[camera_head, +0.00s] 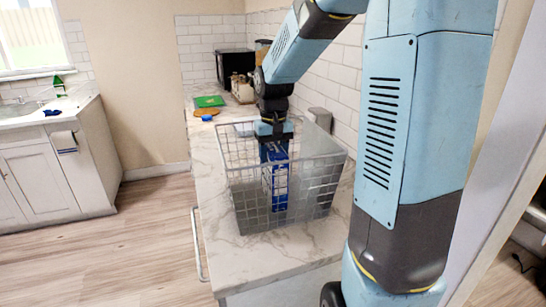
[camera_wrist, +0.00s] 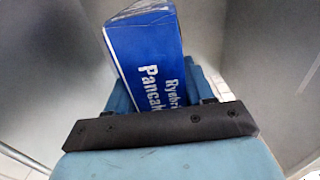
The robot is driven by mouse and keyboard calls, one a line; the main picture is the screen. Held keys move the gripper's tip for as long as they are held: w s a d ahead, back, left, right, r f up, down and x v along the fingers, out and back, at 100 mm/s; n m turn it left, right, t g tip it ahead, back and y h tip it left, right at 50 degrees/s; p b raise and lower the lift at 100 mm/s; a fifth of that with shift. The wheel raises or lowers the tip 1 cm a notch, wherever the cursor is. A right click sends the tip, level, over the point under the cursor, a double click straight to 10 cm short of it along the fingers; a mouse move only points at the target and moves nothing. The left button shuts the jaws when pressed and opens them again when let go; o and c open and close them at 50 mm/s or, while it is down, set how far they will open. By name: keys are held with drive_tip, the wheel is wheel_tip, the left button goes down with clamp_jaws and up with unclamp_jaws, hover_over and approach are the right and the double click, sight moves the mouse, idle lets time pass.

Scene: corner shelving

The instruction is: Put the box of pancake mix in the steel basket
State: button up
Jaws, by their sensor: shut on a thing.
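The box of pancake mix is blue with white lettering and shows between my fingers in the wrist view (camera_wrist: 150,55). In the head view the blue box (camera_head: 279,185) is seen through the wire of the steel basket (camera_head: 322,170), within its walls. The basket stands on the marble counter. My gripper (camera_head: 275,155) points down into the basket and is shut on the box; it also shows in the wrist view (camera_wrist: 165,125). Whether the box touches the basket floor cannot be told.
The marble counter (camera_head: 215,190) runs back along a tiled wall. A green board (camera_head: 209,101), an orange-and-blue round item (camera_head: 207,117) and a black appliance (camera_head: 236,65) stand farther back. A sink counter (camera_head: 45,125) is across the floor at left.

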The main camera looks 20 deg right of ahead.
drive_tip(key=o, duration=1.4)
wheel_tip(320, 180, up, 12)
drive_tip(key=shift+f, duration=0.25)
drive_tip(key=shift+s+a+r, duration=0.1)
drive_tip(key=shift+s+r, duration=0.2)
drive_tip(key=shift+r, duration=0.1)
drive_tip(key=s+f+t, duration=0.1)
drive_tip(key=s+t, duration=0.4)
drive_tip(key=s, duration=1.6)
drive_tip(key=shift+f+n+t, duration=0.25)
drive_tip(key=shift+n+t, duration=0.05)
